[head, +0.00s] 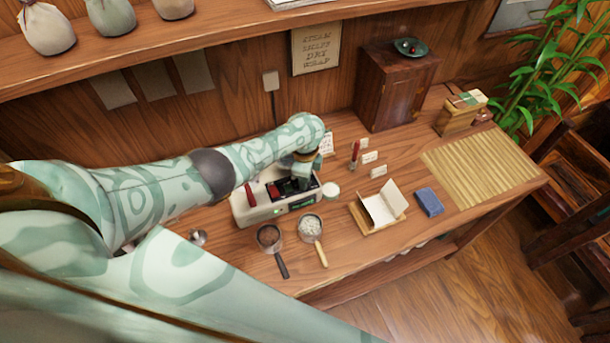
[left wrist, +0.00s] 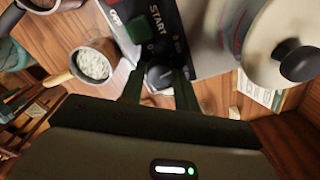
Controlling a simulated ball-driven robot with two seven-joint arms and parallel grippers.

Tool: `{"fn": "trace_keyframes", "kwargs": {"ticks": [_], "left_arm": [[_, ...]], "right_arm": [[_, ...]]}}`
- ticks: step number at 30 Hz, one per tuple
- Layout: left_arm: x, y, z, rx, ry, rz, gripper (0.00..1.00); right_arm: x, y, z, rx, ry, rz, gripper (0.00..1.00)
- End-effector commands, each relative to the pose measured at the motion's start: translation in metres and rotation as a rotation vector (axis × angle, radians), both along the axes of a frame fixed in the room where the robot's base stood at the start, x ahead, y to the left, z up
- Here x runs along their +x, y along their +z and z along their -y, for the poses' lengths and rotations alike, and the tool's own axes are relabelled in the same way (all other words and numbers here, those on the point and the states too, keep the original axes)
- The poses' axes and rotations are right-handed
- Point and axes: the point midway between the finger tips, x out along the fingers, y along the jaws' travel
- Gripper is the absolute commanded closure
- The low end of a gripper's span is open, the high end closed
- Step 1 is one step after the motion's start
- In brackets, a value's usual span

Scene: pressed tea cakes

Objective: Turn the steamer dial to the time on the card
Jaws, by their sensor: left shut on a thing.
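The steamer (head: 262,208) is a pale box with a dark top panel, on the table below my left arm. In the left wrist view its dark front (left wrist: 170,22) carries a green START button (left wrist: 138,28). The dark dial (left wrist: 160,76) sits between the fingers of my left gripper (left wrist: 158,88), which is shut on it. In the head view this gripper (head: 304,184) is at the steamer's right end and hides the dial. A white card with marks (head: 327,143) stands behind the gripper, too small to read. My right gripper is not in view.
A dark-handled pan (head: 269,238) and a pan of white grains (head: 311,227) lie in front of the steamer. A wooden tray with paper (head: 364,218), a blue block (head: 429,202) and a slatted mat (head: 485,163) are to the right. A wooden cabinet (head: 396,85) stands behind.

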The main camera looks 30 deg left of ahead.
Motion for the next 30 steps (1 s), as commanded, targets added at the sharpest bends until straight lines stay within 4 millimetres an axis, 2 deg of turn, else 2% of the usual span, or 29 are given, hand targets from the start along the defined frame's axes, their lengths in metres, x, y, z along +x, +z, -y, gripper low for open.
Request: {"fn": "trace_keyframes", "kwargs": {"ticks": [15,24,30], "left_arm": [[-0.0017,-0.0018,0.0004,0.0,-0.459,-0.004,0.91],[-0.0017,-0.0018,0.0002,0.0,-0.625,-0.004,0.91],[-0.0016,-0.0017,0.0002,0.0,-0.675,-0.004,0.91]], "right_arm": [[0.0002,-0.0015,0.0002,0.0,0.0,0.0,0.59],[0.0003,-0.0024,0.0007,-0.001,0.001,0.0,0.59],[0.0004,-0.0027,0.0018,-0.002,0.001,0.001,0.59]]}}
